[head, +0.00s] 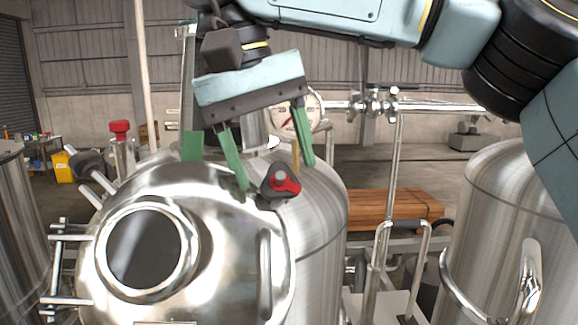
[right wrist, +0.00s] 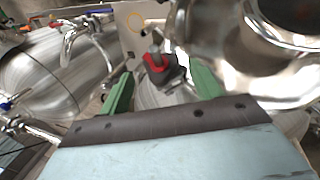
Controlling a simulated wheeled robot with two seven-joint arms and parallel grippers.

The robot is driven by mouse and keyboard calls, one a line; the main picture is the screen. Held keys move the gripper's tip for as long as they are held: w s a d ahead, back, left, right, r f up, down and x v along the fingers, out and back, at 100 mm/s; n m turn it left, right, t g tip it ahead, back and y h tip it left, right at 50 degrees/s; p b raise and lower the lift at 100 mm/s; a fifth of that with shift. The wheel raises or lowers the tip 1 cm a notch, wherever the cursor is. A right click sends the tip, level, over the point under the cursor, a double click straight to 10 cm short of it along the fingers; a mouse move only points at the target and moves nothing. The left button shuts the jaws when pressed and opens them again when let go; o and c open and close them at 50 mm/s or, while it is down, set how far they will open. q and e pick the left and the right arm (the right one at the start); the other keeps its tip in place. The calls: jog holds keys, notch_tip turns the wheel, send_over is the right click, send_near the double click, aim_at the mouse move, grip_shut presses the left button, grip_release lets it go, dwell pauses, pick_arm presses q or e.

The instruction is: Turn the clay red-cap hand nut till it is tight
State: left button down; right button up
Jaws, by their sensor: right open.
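The clay red-cap hand nut (head: 285,180) is a red knob on a dark lobed base, at the right shoulder of the shiny tank lid (head: 190,190). It also shows in the right wrist view (right wrist: 157,63), upper middle. My right gripper (head: 276,177) comes down from above with its green fingers spread, one to each side of the nut. In the right wrist view the nut appears between the open fingers (right wrist: 162,84), with gaps on both sides. Whether the fingertips are level with the nut is hard to tell. My left gripper is not in view.
A round glass port (head: 147,248) is on the lid's front. A gauge (head: 298,110) and pipework (head: 430,105) stand behind the nut. Another red knob (head: 120,127) is at the left. A steel tank (head: 500,190) stands at the right, with wooden boards (head: 390,208) between.

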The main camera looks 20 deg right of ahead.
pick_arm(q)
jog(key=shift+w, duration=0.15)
pick_arm(e)
jog(key=shift+x, duration=0.85)
jog(key=c, duration=1)
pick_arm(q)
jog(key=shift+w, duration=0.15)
